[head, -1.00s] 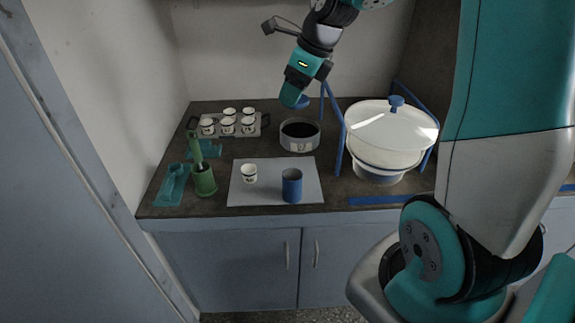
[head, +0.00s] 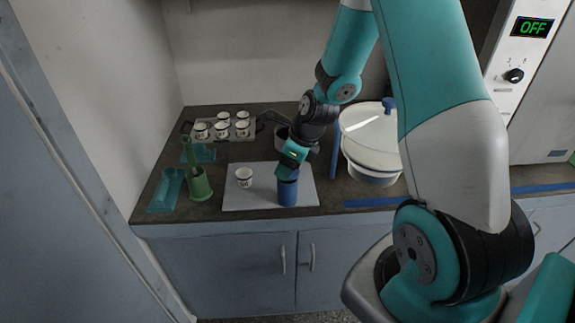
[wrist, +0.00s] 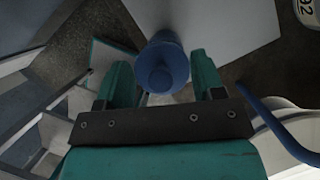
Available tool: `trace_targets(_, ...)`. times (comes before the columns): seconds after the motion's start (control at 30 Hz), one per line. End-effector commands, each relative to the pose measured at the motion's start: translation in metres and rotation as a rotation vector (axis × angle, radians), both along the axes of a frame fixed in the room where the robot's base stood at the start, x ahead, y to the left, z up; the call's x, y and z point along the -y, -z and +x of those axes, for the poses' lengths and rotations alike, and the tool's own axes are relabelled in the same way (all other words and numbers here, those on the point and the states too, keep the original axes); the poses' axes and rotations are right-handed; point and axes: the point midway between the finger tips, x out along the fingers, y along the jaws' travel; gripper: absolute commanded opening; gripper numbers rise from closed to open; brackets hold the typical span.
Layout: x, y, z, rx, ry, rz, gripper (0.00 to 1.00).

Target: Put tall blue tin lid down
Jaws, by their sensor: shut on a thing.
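The tall blue tin (head: 288,194) stands upright on the pale grey mat (head: 240,200), near its front right. My gripper (head: 289,174) points down just above the tin. In the wrist view my gripper (wrist: 162,75) has its two green fingers on either side of the round blue lid (wrist: 162,62) with its knob, shut on it. In the head view the lid is at the tin's mouth, mostly hidden by the fingers. I cannot tell whether it touches the rim.
A white numbered cup (head: 244,177) stands on the mat left of the tin. A green holder (head: 199,186) is further left. Several cups sit on a rack (head: 252,128) behind. A large white lidded vessel (head: 370,150) stands right. The mat's front left is clear.

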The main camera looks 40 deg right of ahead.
Motion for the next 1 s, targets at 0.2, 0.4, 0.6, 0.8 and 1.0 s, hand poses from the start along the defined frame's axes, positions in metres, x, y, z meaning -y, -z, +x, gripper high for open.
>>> trace_targets(0.2, 0.000, 0.006, 0.000, 0.002, 0.000, -0.001, 0.40)
trace_targets(0.4, 0.000, 0.009, 0.000, 0.002, -0.001, -0.001, 0.40)
trace_targets(0.6, 0.000, 0.015, 0.000, 0.002, -0.001, -0.001, 0.40)
trace_targets(0.8, 0.000, 0.016, 0.000, 0.002, -0.001, -0.001, 0.88)
trace_targets(1.0, 0.000, 0.016, 0.000, 0.002, -0.001, -0.001, 0.88)
